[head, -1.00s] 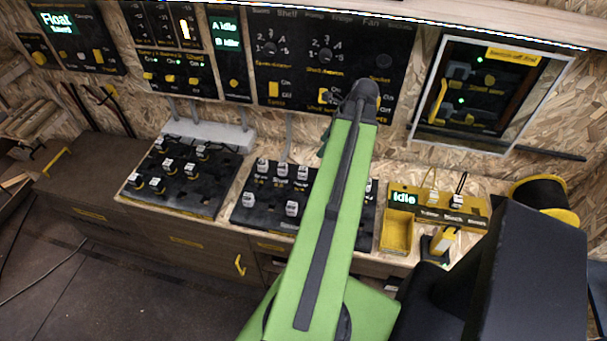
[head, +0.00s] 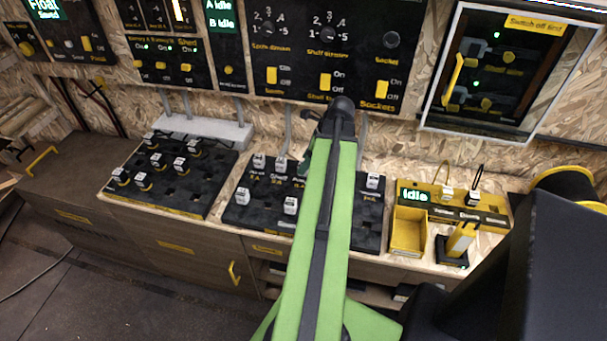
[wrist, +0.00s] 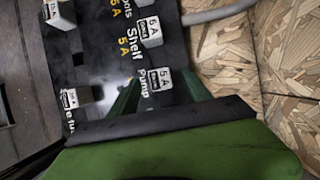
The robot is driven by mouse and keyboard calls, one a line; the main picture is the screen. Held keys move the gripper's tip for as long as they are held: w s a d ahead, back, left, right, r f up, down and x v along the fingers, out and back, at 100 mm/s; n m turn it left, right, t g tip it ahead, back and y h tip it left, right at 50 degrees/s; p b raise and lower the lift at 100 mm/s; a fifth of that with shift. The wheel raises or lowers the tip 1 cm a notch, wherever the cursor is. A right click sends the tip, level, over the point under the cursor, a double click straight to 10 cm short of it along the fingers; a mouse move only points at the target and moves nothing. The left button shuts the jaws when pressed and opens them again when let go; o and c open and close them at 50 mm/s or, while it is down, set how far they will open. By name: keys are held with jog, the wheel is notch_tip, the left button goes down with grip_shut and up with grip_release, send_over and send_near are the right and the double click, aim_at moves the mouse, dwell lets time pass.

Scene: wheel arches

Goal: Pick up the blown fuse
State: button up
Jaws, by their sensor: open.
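Several white block fuses with labels stand in the middle black fuse board (head: 330,222). I cannot tell which one is blown. In the wrist view, a white fuse marked 5 A (wrist: 159,79) stands beside the printed word Pump. My gripper (wrist: 158,92) is open, its two green fingers on either side of that fuse's near end. Whether they touch it is unclear. Another 5 A fuse (wrist: 148,32) stands just above, beside the word Shelf. In the head view, my green arm covers part of the board and the gripper is mostly hidden behind it.
A second fuse board (head: 165,180) lies to the left. On the right are a yellow tester showing Idle (head: 455,205), an empty-looking yellow bin (head: 408,232) and a yellow-and-white tool on a black stand (head: 460,240). Switch panels (head: 330,50) line the wall behind.

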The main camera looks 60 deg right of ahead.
jog(key=b+x, duration=0.1)
jog(key=x, duration=0.2)
jog(key=shift+s, duration=0.1)
jog(key=shift+r, duration=0.15)
grip_shut()
jog(key=r+p, duration=0.5)
jog(key=shift+s+r, duration=0.2)
jog(key=shift+s, duration=0.05)
jog(key=s+d+r+p, duration=0.1)
jog(key=s+r+p, duration=0.4)
jog(key=s, duration=0.6)
jog(key=shift+r+p, duration=0.3)
jog(key=shift+p, duration=0.2)
